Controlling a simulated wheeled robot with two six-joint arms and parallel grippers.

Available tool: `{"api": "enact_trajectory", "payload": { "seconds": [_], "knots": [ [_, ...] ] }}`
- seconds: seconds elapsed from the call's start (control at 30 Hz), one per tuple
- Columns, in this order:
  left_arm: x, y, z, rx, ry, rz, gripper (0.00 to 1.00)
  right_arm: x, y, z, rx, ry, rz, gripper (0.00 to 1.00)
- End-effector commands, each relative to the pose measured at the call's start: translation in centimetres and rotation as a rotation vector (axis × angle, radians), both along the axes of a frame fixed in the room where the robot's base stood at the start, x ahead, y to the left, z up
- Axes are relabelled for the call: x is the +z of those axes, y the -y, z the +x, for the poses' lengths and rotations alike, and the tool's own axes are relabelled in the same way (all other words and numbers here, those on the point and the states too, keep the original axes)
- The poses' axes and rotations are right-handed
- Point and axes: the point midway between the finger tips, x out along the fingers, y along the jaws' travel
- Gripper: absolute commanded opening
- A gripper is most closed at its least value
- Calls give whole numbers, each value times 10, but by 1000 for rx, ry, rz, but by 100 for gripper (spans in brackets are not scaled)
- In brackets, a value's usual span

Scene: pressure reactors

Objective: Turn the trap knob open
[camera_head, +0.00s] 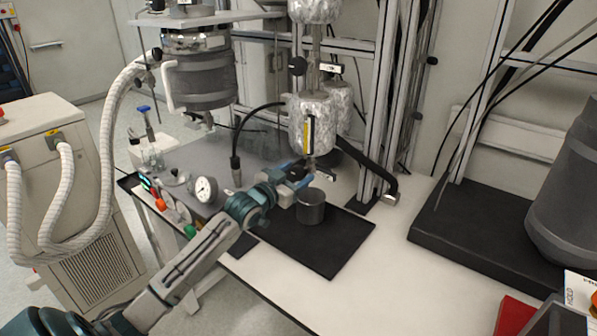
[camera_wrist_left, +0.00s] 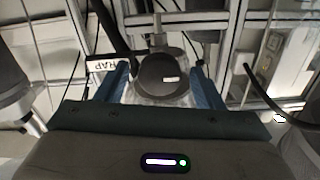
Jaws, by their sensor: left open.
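In the left wrist view, the trap knob (camera_wrist_left: 158,88) is a dark round knob with a small white mark on its face. A white label partly reading "RAP" (camera_wrist_left: 100,65) is beside it. My left gripper (camera_wrist_left: 162,85) is open, with one blue finger on each side of the knob and no clear contact visible. In the head view, my left gripper (camera_head: 298,174) is just below the foil-wrapped vessel (camera_head: 308,122). The fingers largely hide the knob there. My right gripper is not in view.
A pressure gauge (camera_head: 205,189) is to the left. Metal frame posts (camera_head: 380,90) rise behind.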

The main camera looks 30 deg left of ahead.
Motion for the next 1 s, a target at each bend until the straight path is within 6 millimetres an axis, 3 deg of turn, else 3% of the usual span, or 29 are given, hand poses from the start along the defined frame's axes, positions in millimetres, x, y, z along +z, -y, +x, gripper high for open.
{"api": "enact_trajectory", "payload": {
  "seconds": [0.13, 0.47, 0.7, 1.0],
  "knots": [
    [1, 1, 11, 0, 1, -1, 61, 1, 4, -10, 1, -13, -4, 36],
    [0, 2, 14, -2, 0, 1, 61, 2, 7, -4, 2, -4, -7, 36],
    [0, 2, 14, -1, 0, 1, 18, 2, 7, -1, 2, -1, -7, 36],
    [1, 2, 14, -2, -3, -25, 17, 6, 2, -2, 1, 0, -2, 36]
  ]
}}
